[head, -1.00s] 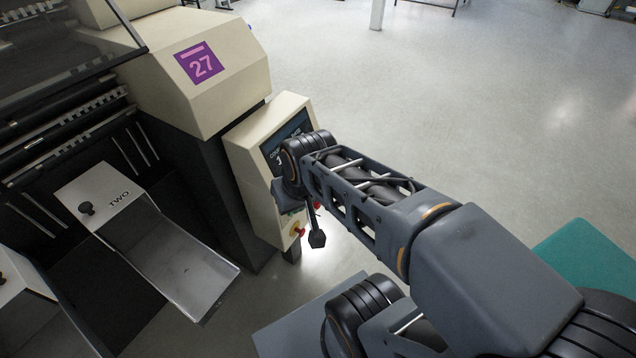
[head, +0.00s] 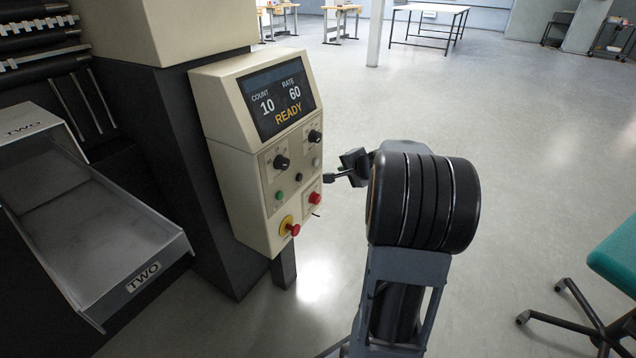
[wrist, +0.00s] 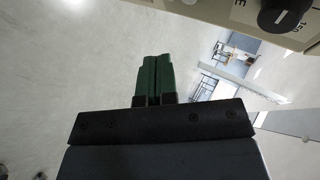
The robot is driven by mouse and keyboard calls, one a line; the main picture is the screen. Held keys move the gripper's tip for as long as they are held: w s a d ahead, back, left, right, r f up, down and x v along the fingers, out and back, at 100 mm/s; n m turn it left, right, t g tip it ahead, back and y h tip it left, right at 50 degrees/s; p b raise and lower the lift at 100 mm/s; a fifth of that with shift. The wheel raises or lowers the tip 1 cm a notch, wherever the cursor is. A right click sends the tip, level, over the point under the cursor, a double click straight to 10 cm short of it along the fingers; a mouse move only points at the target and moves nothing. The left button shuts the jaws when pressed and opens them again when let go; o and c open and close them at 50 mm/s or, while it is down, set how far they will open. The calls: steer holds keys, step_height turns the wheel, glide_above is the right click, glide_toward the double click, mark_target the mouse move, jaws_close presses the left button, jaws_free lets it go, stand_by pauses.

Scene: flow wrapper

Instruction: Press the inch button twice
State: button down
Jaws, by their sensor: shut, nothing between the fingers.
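The cream control panel (head: 234,189) stands left of my arm in the head view. It carries a small black button (head: 298,177), a green button (head: 279,195), a red button (head: 314,198) and a small grey button (head: 316,162). The labels are too small to read, so I cannot tell which is the inch button. My gripper (head: 327,179) is shut and empty, at the panel's right edge in the head view. In the wrist view its green fingers (wrist: 154,78) lie together over floor, and the panel (wrist: 205,8) shows only at the top right.
The screen (head: 276,101) reads COUNT 10, RATE 60, READY. Two black knobs (head: 281,162) (head: 315,136) and a red emergency stop (head: 292,228) on yellow sit on the panel. A metal chute (head: 95,235) marked TWO is left. A green chair (head: 617,262) is right; floor between is clear.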

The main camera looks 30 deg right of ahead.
mark_target(316, 162)
steer(key=shift+m+h, duration=0.5)
steer(key=shift+m, duration=0.2)
steer(key=d+f, duration=0.1)
steer(key=d, duration=0.1)
steer(key=d+f+b, duration=0.1)
steer(key=f, duration=0.1)
steer(key=shift+s+d, duration=0.1)
steer(key=shift+d, duration=0.25)
steer(key=shift+r, duration=0.1)
steer(key=w+a+p, duration=0.1)
steer(key=w+a, duration=0.3)
steer(key=w, duration=0.3)
steer(key=shift+w+a, duration=0.15)
steer(key=shift+w, duration=0.25)
steer(key=shift+w+a, duration=0.1)
steer(key=shift+w, duration=0.05)
stand_by(1.1)
steer(key=shift+w+a, duration=0.1)
steer(key=shift+w, duration=0.1)
